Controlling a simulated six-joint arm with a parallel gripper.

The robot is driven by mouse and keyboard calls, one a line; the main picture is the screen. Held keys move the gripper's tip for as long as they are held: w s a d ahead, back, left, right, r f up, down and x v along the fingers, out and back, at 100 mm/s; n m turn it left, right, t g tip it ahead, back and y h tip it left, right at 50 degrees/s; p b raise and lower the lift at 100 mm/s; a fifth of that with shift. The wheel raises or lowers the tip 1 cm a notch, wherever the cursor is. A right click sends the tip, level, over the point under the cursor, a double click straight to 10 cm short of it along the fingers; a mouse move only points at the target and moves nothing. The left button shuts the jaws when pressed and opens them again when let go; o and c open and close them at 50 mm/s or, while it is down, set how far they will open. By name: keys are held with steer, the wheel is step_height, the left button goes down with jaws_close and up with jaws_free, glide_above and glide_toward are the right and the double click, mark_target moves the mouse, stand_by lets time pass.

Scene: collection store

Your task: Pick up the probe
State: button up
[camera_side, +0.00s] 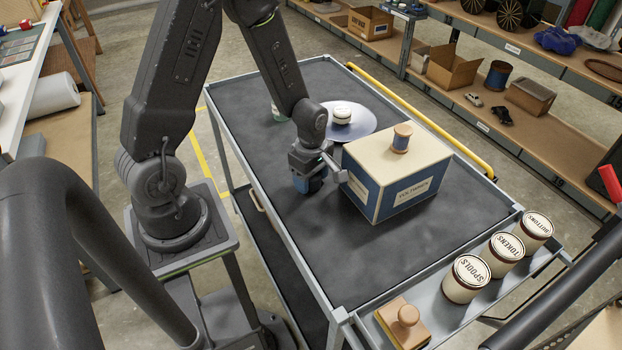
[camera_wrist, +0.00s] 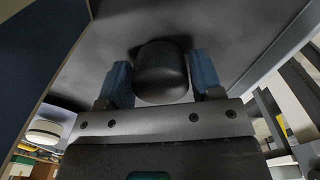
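My gripper (camera_side: 308,184) points down low over the dark top of the cart, just left of a cream and blue box (camera_side: 398,172). In the wrist view its two blue fingers stand apart, one on each side of a dark, rounded object (camera_wrist: 162,68). This object may be the probe, but I cannot be sure. The fingers are very close to its sides; whether they touch it is not clear. In the side view my gripper hides whatever is between the fingers.
A wooden spool (camera_side: 402,137) stands on the box. Behind it a round grey plate (camera_side: 366,119) holds a small white-lidded tin (camera_side: 342,114). Three labelled jars, one marked SPOOLS (camera_side: 466,279), stand on the end shelf beside a wooden-knobbed block (camera_side: 403,322). The front of the cart top (camera_side: 335,255) is clear.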

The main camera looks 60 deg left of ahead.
steer(key=c, duration=0.6)
